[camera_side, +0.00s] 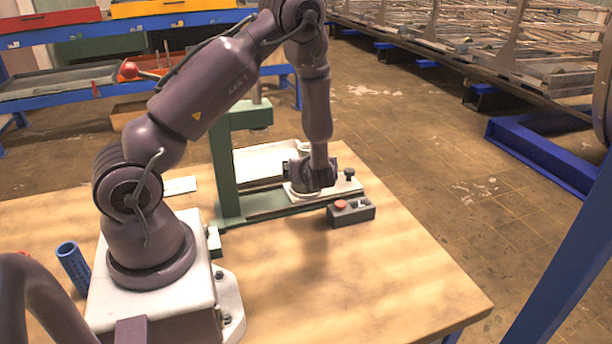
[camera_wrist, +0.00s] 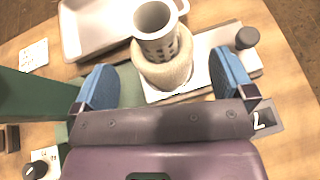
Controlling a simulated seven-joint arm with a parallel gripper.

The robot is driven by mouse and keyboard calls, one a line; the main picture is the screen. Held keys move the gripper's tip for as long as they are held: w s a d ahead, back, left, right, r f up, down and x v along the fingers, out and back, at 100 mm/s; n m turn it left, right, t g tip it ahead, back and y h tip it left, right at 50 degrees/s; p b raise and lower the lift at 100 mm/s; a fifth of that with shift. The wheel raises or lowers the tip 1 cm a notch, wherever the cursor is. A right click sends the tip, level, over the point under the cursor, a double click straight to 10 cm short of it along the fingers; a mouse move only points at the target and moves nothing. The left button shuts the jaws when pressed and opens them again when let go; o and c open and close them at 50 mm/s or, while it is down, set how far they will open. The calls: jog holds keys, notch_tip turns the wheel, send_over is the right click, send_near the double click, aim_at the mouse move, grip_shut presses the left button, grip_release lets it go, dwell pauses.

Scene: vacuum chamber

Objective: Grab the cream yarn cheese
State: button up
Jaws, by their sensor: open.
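The cream yarn cheese (camera_wrist: 166,72) is wound on a grey perforated tube (camera_wrist: 157,20) that sticks out of its top. It sits on a pale plate, between and a little beyond my fingertips in the wrist view. My gripper (camera_wrist: 163,86) is open, with one blue-padded finger on each side of the yarn and a visible gap to each. In the side view my gripper (camera_side: 312,176) is low over the white plate of the green stand, and my wrist hides most of the yarn there.
A green stand (camera_side: 226,165) rises just left of my gripper. A white tray (camera_wrist: 72,42) lies beside the yarn. A dark knob (camera_wrist: 246,38) is near the right finger. A control box with a red button (camera_side: 341,204) sits in front. A blue tube (camera_side: 73,268) stands left of my base.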

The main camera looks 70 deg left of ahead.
jog(key=x, duration=0.4)
jog(key=shift+w+a+f, duration=0.15)
jog(key=shift+a+f, duration=0.1)
jog(key=shift+a, duration=0.1)
jog(key=c, duration=1)
jog(key=shift+r, duration=0.1)
